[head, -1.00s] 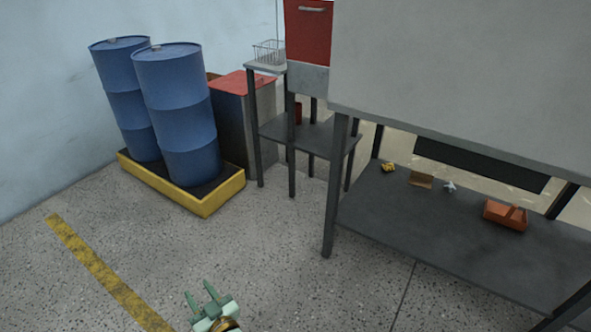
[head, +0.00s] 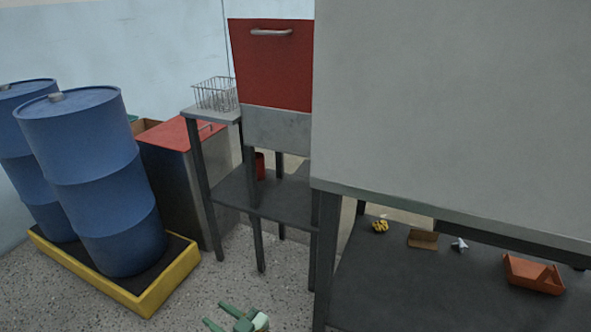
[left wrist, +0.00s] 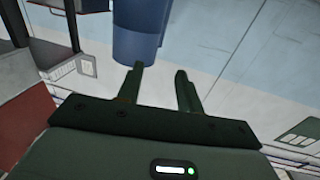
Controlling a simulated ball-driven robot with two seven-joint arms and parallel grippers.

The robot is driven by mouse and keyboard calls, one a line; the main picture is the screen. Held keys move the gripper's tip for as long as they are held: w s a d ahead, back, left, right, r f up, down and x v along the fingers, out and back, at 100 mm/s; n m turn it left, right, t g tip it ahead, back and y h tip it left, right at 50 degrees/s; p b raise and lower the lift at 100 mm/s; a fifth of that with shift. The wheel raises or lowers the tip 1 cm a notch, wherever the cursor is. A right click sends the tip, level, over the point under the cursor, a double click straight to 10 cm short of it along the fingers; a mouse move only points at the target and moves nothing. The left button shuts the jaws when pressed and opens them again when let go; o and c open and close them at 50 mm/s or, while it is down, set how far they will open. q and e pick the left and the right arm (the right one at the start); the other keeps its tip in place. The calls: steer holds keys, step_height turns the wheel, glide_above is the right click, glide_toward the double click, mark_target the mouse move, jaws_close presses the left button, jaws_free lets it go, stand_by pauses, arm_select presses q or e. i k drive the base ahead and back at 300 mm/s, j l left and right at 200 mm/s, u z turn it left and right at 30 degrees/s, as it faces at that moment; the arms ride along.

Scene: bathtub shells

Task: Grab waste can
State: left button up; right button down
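A dark, box-shaped bin with a red lid (head: 172,178) stands behind the blue drums in the head view; it looks like the waste can. A drum partly hides its left side, and a table leg stands close to its right. My left gripper (head: 225,321) is at the bottom edge of the head view, well in front of the bin and apart from it. Its two fingers are spread, with nothing between them. In the left wrist view the left gripper (left wrist: 158,80) is also open and empty. My right gripper is not in view.
Two blue drums (head: 92,190) stand on a yellow-rimmed pallet (head: 165,290) at left. A small table (head: 270,200) carries a wire basket (head: 215,92). A workbench with a dark lower shelf (head: 400,285) fills the right. Speckled floor lies open between them.

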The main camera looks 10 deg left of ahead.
mark_target(260, 157)
steer(key=i+j+z, duration=0.25)
steer(key=i+j, duration=0.3)
steer(key=i+j+z, duration=0.25)
steer(key=i+j, duration=0.2)
steer(key=j, duration=0.2)
steer(key=i+j+z, duration=0.15)
steer(key=j, duration=0.25)
steer(key=i+j+z, duration=0.15)
steer(key=i+j, duration=0.15)
steer(key=i+j+z, duration=0.1)
steer(key=j, duration=0.35)
steer(key=i, duration=0.1)
